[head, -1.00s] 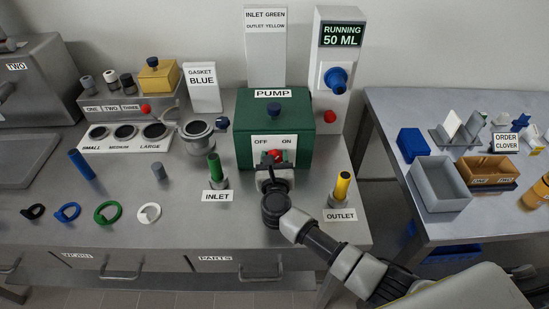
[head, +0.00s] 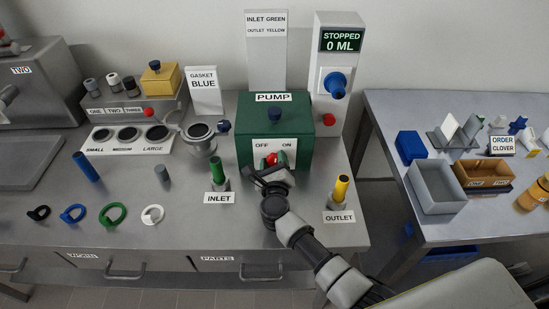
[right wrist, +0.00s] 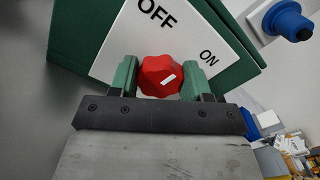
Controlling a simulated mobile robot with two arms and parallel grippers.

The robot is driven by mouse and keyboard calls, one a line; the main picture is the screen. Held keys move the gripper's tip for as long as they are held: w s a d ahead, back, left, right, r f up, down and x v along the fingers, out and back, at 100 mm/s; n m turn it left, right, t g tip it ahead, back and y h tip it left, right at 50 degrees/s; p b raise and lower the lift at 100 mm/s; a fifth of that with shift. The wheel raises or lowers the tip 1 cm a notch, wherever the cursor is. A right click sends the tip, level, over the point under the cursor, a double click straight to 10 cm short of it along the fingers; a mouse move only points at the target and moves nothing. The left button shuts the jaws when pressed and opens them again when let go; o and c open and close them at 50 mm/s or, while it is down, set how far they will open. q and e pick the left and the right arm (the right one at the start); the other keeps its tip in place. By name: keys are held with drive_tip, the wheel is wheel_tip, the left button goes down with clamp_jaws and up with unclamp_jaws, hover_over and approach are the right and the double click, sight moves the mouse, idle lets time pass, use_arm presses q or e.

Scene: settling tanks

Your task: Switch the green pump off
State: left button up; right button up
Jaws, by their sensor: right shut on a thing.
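The green pump (head: 290,110) stands at the back of the bench, with a white OFF/ON plate (head: 288,147) on its front. A red knob (head: 271,158) is on that plate, and it shows in the right wrist view (right wrist: 160,72) with a short white mark. My right gripper (head: 272,164) is shut on the red knob, one finger on each side; in the wrist view its fingers (right wrist: 160,80) are below the OFF lettering. The display (head: 341,40) reads STOPPED 0 ML. My left gripper is not in view.
A green-topped inlet (head: 217,170) stands left of my right arm and a yellow-topped outlet (head: 341,188) right of it. A blue knob (head: 336,84) sits on the display post. Coloured rings (head: 113,214) lie at the front left.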

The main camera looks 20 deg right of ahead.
drive_tip(key=n+p, duration=0.1)
drive_tip(key=n, duration=0.3)
drive_tip(key=shift+a+n+p, duration=0.1)
drive_tip(key=shift+n+p, duration=0.2)
drive_tip(key=shift+p, duration=0.1)
drive_tip(key=shift+f+n+p, duration=0.2)
drive_tip(key=shift+n+p, duration=0.35)
drive_tip(key=shift+n, duration=1.35)
drive_tip(key=o, duration=0.9)
drive_tip(key=p+v, duration=0.2)
drive_tip(key=v, duration=0.7)
drive_tip(key=shift+s+a+r+p, duration=0.1)
drive_tip(key=shift+s+p, duration=0.25)
drive_tip(key=shift+p, duration=0.05)
drive_tip(key=shift+s+a, duration=0.15)
drive_tip(key=shift+s, duration=0.4)
